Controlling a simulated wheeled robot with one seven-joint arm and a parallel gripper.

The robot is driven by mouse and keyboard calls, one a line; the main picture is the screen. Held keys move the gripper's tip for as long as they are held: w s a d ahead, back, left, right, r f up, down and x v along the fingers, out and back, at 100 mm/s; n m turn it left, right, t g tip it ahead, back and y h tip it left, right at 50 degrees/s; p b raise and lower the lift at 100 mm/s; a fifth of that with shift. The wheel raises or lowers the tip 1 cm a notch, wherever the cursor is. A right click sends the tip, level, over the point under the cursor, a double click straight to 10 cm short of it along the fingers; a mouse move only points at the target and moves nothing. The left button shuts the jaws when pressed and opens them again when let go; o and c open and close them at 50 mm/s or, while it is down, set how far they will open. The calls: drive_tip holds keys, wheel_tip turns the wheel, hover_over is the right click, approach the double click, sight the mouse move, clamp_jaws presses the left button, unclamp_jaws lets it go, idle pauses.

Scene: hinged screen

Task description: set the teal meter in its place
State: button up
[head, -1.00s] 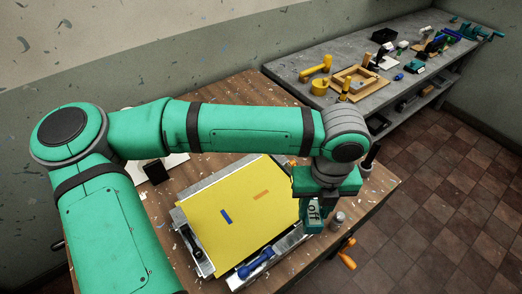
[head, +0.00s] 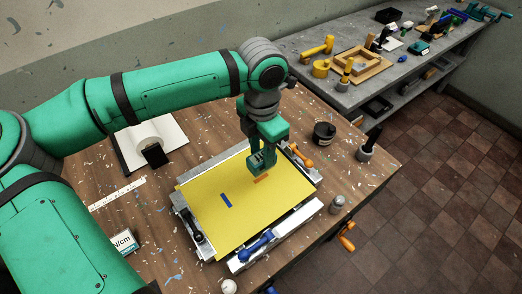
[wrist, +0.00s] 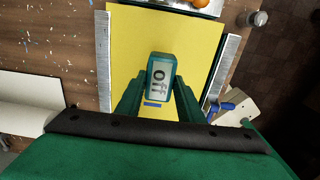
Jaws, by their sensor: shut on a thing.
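The teal meter (head: 257,164) is held between the fingers of my gripper (head: 264,160). In the wrist view the meter (wrist: 160,75) shows a pale display reading "off", between both fingers of my gripper (wrist: 159,92). The yellow screen (head: 225,230) lies in a metal frame on the wooden table. It bears an orange mark (head: 262,179) and a blue mark (head: 226,201). The meter is over the screen, just behind the orange mark in the head view. The blue mark (wrist: 152,103) shows below the meter in the wrist view. I cannot tell whether meter and screen touch.
Clamps with a blue handle (head: 256,244) and an orange handle (head: 300,155) flank the screen. A black tub (head: 324,134), a brush pot (head: 368,145) and a small grey cylinder (head: 337,203) stand at right. A card marked "N/cm" (head: 122,243) is at left. A grey bench (head: 300,50) stands behind.

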sight(261, 155)
drive_tip(key=shift+a, duration=0.1)
idle(0.4)
drive_tip(key=shift+f, duration=2.2)
drive_tip(key=shift+f, duration=0.75)
drive_tip(key=o, duration=1.2)
drive_tip(key=shift+o, duration=0.2)
wheel_tip(261, 155, up, 11)
drive_tip(key=shift+f, duration=0.1)
